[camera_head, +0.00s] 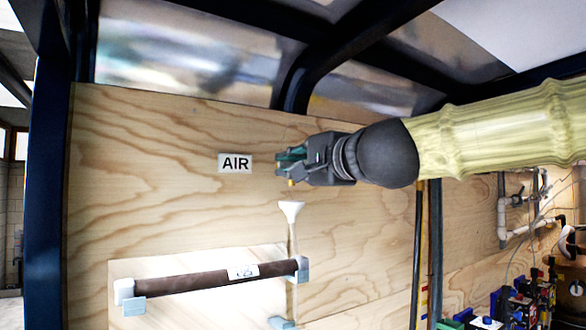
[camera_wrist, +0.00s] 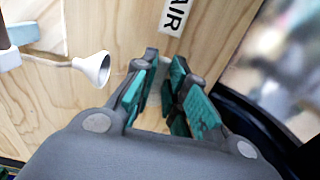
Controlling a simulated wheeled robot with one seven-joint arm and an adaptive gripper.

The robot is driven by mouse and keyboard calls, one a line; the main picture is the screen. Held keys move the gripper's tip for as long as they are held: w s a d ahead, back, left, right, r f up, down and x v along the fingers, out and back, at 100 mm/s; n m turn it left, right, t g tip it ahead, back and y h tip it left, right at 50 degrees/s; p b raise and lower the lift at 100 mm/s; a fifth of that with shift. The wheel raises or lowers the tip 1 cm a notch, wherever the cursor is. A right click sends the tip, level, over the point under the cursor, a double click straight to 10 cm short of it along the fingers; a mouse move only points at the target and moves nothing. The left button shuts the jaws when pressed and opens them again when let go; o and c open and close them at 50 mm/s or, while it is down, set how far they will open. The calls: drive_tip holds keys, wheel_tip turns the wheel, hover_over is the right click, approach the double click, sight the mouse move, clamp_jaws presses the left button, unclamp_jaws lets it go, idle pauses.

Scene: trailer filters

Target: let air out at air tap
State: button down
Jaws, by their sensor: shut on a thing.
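The white AIR label (camera_head: 235,163) is on the plywood wall, left of my gripper (camera_head: 284,165). It also shows at the top of the wrist view (camera_wrist: 174,16). My gripper reaches in from the right, and its teal-padded fingers are closed around the air tap. The fingers hide most of the tap; a small brass-coloured bit (camera_head: 290,183) shows just below them. In the wrist view the fingertips (camera_wrist: 166,66) stand close to the wall, with a narrow pale gap between them. A white funnel (camera_head: 291,209) opens upward just below the fingers, apart from them.
A thin pipe runs down from the funnel. A brown cylinder (camera_head: 205,281) lies across grey holders on the lower wall. A dark frame post (camera_head: 47,180) stands at left and beams cross overhead. Pipes and coloured valves (camera_head: 520,300) are at lower right.

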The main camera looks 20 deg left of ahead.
drive_tip(key=shift+r, duration=0.1)
idle(0.3)
drive_tip(key=c, duration=1.4)
unclamp_jaws()
drive_tip(key=shift+w, duration=0.1)
drive_tip(key=shift+c, duration=0.2)
drive_tip(key=v, duration=1.2)
